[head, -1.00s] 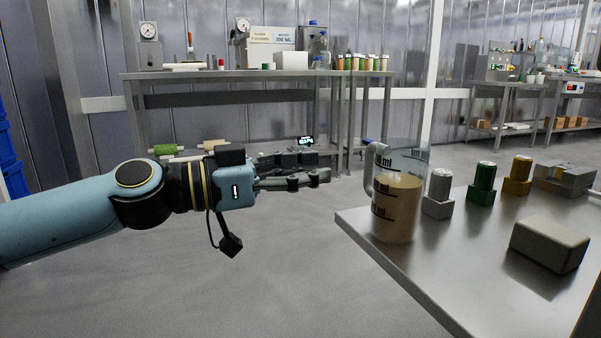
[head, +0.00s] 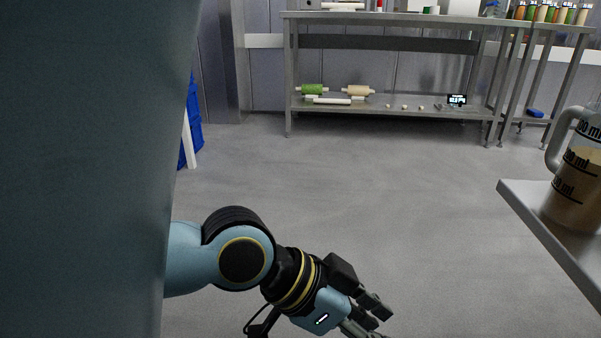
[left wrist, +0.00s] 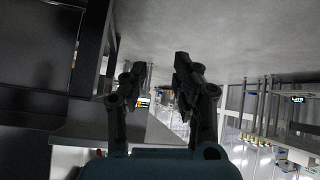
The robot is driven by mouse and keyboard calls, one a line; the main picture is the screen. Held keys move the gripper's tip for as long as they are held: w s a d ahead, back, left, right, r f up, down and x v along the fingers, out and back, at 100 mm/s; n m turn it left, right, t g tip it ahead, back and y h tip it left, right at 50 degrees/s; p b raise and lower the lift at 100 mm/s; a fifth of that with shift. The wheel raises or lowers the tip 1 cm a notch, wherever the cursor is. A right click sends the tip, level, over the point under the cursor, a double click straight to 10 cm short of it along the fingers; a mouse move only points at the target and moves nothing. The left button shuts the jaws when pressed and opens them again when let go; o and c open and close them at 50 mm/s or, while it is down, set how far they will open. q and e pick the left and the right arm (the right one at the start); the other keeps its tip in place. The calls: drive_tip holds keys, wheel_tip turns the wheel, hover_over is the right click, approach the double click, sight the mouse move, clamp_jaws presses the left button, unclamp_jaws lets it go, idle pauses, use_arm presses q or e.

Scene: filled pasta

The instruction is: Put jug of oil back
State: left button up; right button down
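A clear jug (head: 575,190) with a handle, black markings and tan liquid stands upright on a steel table (head: 535,205) at the right edge of the head view, partly cut off by the frame. My left gripper (head: 383,321) is low in the head view, over the floor, to the left of the jug and apart from it. In the left wrist view, my left gripper (left wrist: 157,65) has its two fingers apart with nothing between them. The jug cannot be made out in the left wrist view. My right gripper is in neither view.
A steel rack (head: 385,105) against the back wall holds a green roller (head: 313,90), a tan roller (head: 357,91) and a small display (head: 457,100) on its lower shelf. Blue crates (head: 190,135) stand at left. The floor between is clear.

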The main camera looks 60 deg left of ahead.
use_arm(q)
drive_tip(key=s+a+f+n+g+y, duration=0.2)
drive_tip(key=s+a+f+n+y, duration=0.1)
drive_tip(key=s, duration=0.5)
drive_tip(key=shift+s+a+f+g+y, duration=0.15)
drive_tip(key=shift+a+f+g+y, duration=0.15)
drive_tip(key=shift+a+f+y, duration=0.6)
